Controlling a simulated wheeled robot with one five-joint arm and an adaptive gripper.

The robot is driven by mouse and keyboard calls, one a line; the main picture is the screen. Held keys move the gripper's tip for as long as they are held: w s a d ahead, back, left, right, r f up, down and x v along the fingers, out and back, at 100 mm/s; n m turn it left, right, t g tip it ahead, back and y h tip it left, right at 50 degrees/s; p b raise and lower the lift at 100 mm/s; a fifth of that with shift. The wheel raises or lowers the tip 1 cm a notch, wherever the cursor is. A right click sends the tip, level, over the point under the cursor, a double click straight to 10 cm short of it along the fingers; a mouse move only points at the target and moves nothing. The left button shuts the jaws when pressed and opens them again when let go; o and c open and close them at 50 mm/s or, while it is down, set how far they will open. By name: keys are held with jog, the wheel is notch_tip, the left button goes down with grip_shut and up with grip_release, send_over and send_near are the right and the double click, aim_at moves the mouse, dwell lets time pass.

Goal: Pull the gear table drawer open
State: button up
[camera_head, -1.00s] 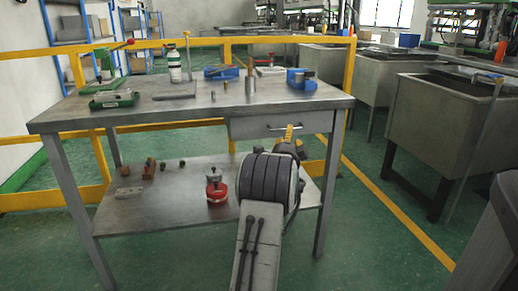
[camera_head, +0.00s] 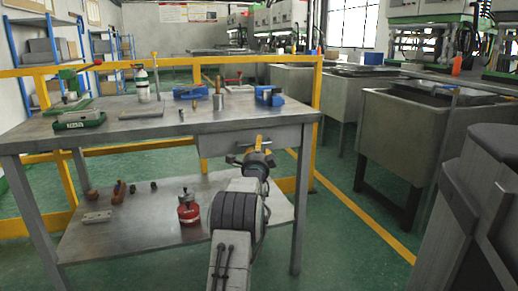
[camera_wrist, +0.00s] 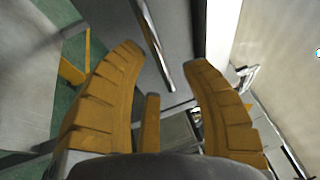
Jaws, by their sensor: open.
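The metal gear table (camera_head: 140,135) stands in front of me. Its grey drawer (camera_head: 218,146) sits under the right part of the top and looks shut. My gripper (camera_head: 258,143), with orange fingers, is at the drawer front and partly covers it and the handle. In the wrist view my gripper (camera_wrist: 164,60) is open and empty. The bar handle (camera_wrist: 153,45) shows between the fingertips, in front of the grey drawer front (camera_wrist: 182,28). I cannot tell whether a finger touches the handle.
A red jar (camera_head: 188,208) and several small parts lie on the lower shelf (camera_head: 130,235). A green press (camera_head: 75,110), a bottle (camera_head: 142,84) and blue holders (camera_head: 268,96) stand on the tabletop. A yellow rail (camera_head: 318,90) runs behind. Grey tanks (camera_head: 395,135) stand at right.

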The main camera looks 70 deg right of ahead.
jog(key=shift+w+d+r, duration=0.1)
jog(key=shift+d, duration=0.35)
jog(key=shift+o, duration=0.3)
grip_shut()
dwell(0.4)
